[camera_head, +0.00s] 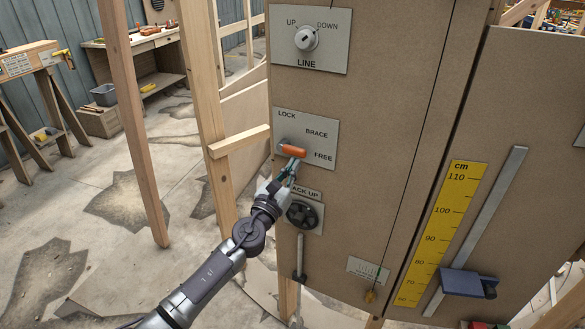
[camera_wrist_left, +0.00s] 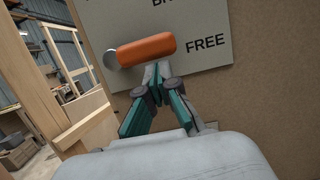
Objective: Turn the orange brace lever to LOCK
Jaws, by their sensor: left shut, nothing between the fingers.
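The orange brace lever (camera_head: 293,150) sits on a grey plate (camera_head: 318,128) marked LOCK, BRACE and FREE. Its grip lies nearly level and points right, toward FREE; its pivot is at the left end. My left gripper (camera_head: 291,166) is just below the lever, with its fingers pointing up at it. In the left wrist view the lever (camera_wrist_left: 147,50) crosses above the shut fingertips (camera_wrist_left: 155,70), which are at or just under its lower edge; I cannot tell whether they touch. Nothing is between the fingers. My right gripper is not in view.
A black knob (camera_head: 302,214) on a BACK UP plate is just below my left gripper. A LINE dial (camera_head: 306,38) is above. A wooden rail (camera_head: 239,141) and post stand left of the panel. A yellow cm scale (camera_head: 441,230) and blue slider (camera_head: 467,283) are at right.

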